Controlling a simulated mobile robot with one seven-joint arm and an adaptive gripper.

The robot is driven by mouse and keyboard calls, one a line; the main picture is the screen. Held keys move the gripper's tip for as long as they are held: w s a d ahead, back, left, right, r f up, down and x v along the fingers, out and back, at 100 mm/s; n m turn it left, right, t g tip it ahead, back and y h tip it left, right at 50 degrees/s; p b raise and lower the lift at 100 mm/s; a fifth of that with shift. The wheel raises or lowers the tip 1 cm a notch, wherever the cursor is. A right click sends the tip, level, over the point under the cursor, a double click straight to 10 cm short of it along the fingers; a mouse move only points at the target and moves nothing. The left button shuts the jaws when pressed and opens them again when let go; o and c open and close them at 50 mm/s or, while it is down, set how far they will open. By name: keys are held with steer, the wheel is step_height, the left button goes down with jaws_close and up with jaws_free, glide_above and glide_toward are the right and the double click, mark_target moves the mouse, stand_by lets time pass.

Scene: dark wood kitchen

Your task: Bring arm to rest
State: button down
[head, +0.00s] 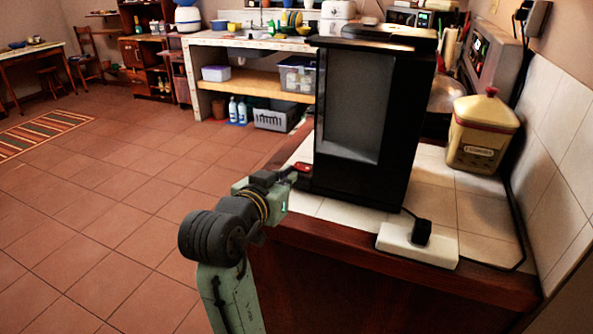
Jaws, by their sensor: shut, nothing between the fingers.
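My arm rises from the bottom of the head view at the left end of the tiled counter (475,210). My gripper (301,180) is at the end of the arm, small and dark against the black appliance. It is shut and empty, by the counter's left edge. The tall black appliance (398,120) stands upright on the counter just right of my gripper. Whether the two touch, I cannot tell. A small red part shows at the end of the arm.
A white power strip (416,246) with a black plug lies at the counter's front. A yellow canister (482,134) stands by the tiled wall. A shelved counter (245,83) is at the back. The tiled floor (110,200) to the left is open, with a striped rug (40,132).

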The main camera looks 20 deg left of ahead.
steer(key=shift+v, duration=1)
